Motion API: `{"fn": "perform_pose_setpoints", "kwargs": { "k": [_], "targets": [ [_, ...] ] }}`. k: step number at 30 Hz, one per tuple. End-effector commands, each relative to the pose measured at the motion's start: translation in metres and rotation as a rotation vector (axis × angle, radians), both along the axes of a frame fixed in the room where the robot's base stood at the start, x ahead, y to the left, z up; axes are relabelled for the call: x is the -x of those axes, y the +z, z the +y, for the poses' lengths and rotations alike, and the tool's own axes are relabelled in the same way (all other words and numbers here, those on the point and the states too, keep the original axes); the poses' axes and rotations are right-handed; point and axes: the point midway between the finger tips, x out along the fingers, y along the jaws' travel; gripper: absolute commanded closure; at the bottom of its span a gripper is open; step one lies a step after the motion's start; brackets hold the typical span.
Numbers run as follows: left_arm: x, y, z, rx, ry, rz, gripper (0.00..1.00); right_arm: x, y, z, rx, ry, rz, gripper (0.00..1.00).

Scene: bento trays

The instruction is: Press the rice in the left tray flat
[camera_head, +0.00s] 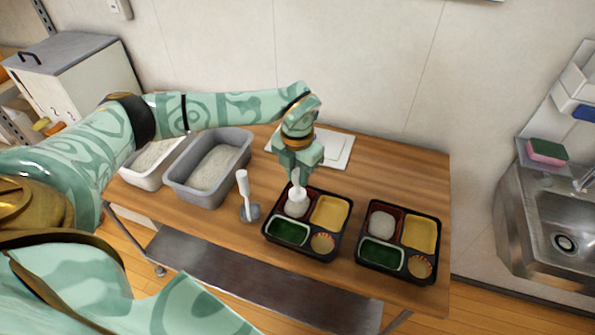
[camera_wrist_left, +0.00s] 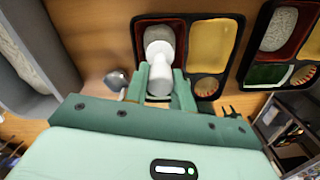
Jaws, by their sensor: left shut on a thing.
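My left gripper (camera_head: 298,182) is shut on a white presser (camera_wrist_left: 160,48), held upright with its wide end down. The presser is over the red-lined rice compartment (camera_wrist_left: 147,25) of the left tray (camera_head: 316,254), a black bento tray. The presser and my fingers (camera_wrist_left: 161,88) cover most of that compartment, so the rice under it is largely hidden. I cannot tell how flat the rice is or how firmly the presser touches it. The left tray also holds a green part (camera_head: 288,232), a yellow part (camera_head: 329,212) and a striped cup (camera_head: 322,243). My right gripper is out of view.
The right tray (camera_head: 390,274) has rice (camera_head: 382,223) in its red compartment. A white-handled tool with a grey end (camera_head: 243,190) stands left of the left tray. Grey (camera_head: 246,152) and white (camera_head: 143,180) bins stand farther left. A white board (camera_head: 337,152) lies behind.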

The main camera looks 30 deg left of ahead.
Motion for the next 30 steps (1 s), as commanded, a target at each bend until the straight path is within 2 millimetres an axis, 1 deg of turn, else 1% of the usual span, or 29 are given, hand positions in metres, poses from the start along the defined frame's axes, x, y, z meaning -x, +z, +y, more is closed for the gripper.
{"fn": "perform_pose_setpoints", "kwargs": {
  "k": [30],
  "targets": [
    [0.0,-0.021,0.0,0.0,0.001,0.0,1.0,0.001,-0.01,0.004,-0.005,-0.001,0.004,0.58]
  ]
}}
